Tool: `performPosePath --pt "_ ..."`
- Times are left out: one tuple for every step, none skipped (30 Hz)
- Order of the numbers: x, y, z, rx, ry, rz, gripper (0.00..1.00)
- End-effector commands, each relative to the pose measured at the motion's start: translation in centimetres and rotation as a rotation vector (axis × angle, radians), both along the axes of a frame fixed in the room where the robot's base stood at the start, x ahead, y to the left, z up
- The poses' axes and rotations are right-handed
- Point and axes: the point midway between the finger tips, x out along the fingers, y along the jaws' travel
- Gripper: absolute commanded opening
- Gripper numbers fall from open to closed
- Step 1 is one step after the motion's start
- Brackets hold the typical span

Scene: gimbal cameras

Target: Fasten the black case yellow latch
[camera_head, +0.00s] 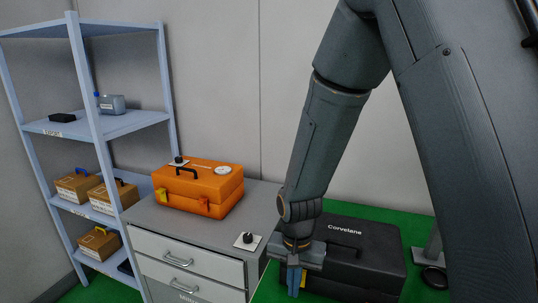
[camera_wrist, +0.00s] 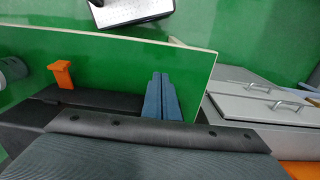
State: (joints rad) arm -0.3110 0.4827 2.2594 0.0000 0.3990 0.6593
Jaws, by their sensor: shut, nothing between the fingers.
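The black case (camera_head: 352,262), marked Corvelane, lies on the green table at the lower right of the head view. In the wrist view its dark edge (camera_wrist: 95,100) shows at the left. An orange-yellow latch (camera_wrist: 62,74) stands out from that edge over the green surface. My gripper (camera_head: 293,290) points down at the left end of the case. In the wrist view its blue fingers (camera_wrist: 160,80) are together and empty, to the right of the latch and apart from it.
A grey drawer cabinet (camera_head: 190,234) stands left of the table, with an orange case (camera_head: 198,188) and a small white plate with a black knob (camera_head: 247,240) on it. A blue shelf (camera_head: 100,125) holds boxes. A dark round object (camera_head: 434,277) is right of the black case.

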Motion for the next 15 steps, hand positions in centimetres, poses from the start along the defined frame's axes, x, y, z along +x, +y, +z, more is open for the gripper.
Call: performPosePath --pt "0.0 0.0 0.6 0.000 0.000 0.000 0.00" --pt "-0.1 0.0 0.8 0.000 0.000 0.000 0.00" --pt "-0.1 0.0 1.1 0.000 0.000 0.000 0.00" --pt "-0.1 0.0 1.3 0.000 0.000 0.000 0.00" --pt "-0.1 0.0 1.5 0.000 0.000 0.000 0.00" --pt "-0.1 0.0 1.8 0.000 0.000 0.000 0.00" --pt "-0.1 0.0 2.1 0.000 0.000 0.000 0.00" --pt "-0.1 0.0 2.3 0.000 0.000 0.000 0.00" --pt "-0.1 0.0 2.6 0.000 0.000 0.000 0.00" --pt "-0.1 0.0 2.8 0.000 0.000 0.000 0.00" --pt "-0.1 0.0 3.0 0.000 0.000 0.000 0.00" --pt "0.0 0.0 3.3 0.000 0.000 0.000 0.00" --pt "0.0 0.0 3.5 0.000 0.000 0.000 0.00" --pt "0.0 0.0 3.7 0.000 0.000 0.000 0.00" --pt "0.0 0.0 4.0 0.000 0.000 0.000 0.00"
